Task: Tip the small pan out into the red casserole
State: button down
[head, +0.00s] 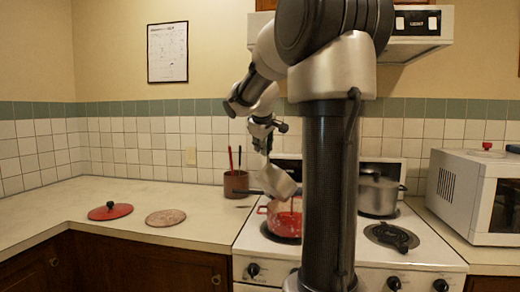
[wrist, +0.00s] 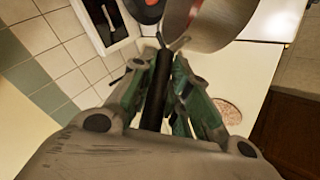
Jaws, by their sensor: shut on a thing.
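The small pan (head: 279,182) is grey metal and hangs steeply tilted just above the red casserole (head: 270,219). My gripper (head: 265,150) is above it. In the wrist view my gripper (wrist: 158,97) is shut around the pan's black handle (wrist: 159,82), and the pan's metal body (wrist: 222,22) shows beyond the fingertips. The casserole stands on the stove's left side, open at the top, with a red interior partly hidden by the pan. A thin dark streak shows between pan and casserole; I cannot tell whether it is falling contents. The inside of the pan is not clear.
A lidded steel pot (head: 379,194) stands at the stove's right rear. A black object (head: 396,236) lies on the front right burner. A brown utensil crock (head: 236,184), red lid (head: 110,211) and round mat (head: 166,218) are on the left counter. A white microwave (head: 462,190) stands right.

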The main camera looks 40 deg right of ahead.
jog(key=s+d+m+t+y, duration=0.1)
jog(key=d+y, duration=0.5)
jog(key=d, duration=0.6)
jog(key=shift+s+d+m, duration=0.15)
jog(key=shift+s+m, duration=0.5)
jog(key=shift+m, duration=0.05)
dwell(0.9)
